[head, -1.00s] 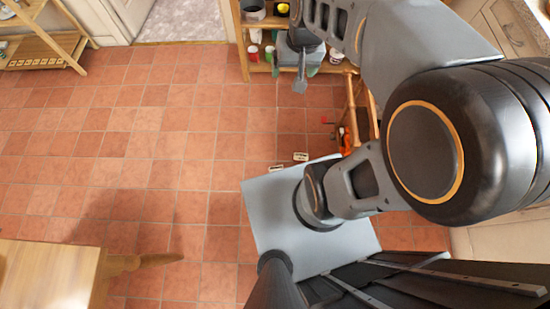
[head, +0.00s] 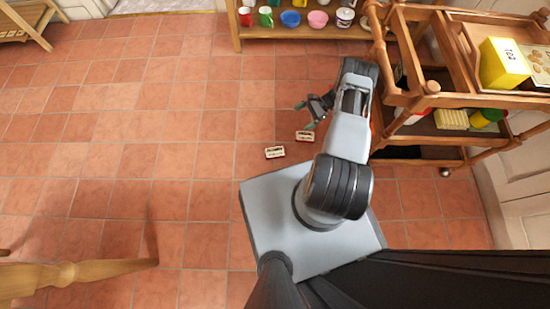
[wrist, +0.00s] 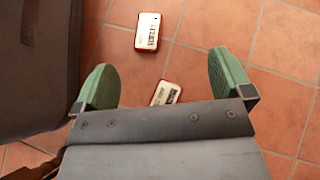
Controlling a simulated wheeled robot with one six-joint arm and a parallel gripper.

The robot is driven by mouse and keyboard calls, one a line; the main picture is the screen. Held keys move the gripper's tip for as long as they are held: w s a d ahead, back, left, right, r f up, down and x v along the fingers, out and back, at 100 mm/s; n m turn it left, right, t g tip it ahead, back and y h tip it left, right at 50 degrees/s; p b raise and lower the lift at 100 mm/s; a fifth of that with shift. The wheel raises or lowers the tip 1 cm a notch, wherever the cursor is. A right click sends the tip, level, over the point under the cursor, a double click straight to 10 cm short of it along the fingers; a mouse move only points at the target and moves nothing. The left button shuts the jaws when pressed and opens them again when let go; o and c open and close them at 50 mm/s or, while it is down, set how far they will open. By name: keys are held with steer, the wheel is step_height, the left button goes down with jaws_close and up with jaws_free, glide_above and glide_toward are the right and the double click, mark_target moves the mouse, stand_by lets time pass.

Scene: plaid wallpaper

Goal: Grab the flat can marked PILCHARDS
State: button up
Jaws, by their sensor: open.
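Two small flat cans with pale lids and red edges lie on the tiled floor just beyond my base: a left one (head: 274,152) and a right one (head: 305,136). The lettering is too small to tell which is marked PILCHARDS. My gripper (head: 305,113) is open and empty, close to the right can in the head view. In the wrist view, between and beyond the green fingers (wrist: 161,62), one can (wrist: 148,32) shows whole. The other can (wrist: 165,93) shows between the fingers, partly hidden by my gripper's body.
A wooden trolley (head: 430,92) with a yellow box (head: 503,63) on top stands close to the right of my arm. A low shelf (head: 300,31) with cups and bowls is at the back. A wooden leg (head: 80,274) juts in at lower left. Floor to the left is clear.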

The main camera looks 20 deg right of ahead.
steer(key=s+f+m+b, duration=0.1)
steer(key=s+f, duration=0.1)
steer(key=f, duration=0.2)
steer(key=s+f+m+t+y+b, duration=0.1)
steer(key=s+f, duration=0.1)
steer(key=f, duration=0.3)
steer(key=s+a+f+m+t+y+b, duration=0.1)
steer(key=s+f+b, duration=0.1)
steer(key=f, duration=0.2)
steer(key=shift+f, duration=0.3)
glide_toward(276, 152)
steer(key=shift+b+x, duration=0.3)
steer(key=shift+x, duration=0.9)
steer(key=shift+b+x, duration=0.75)
steer(key=shift+x, duration=2.65)
steer(key=c, duration=1.1)
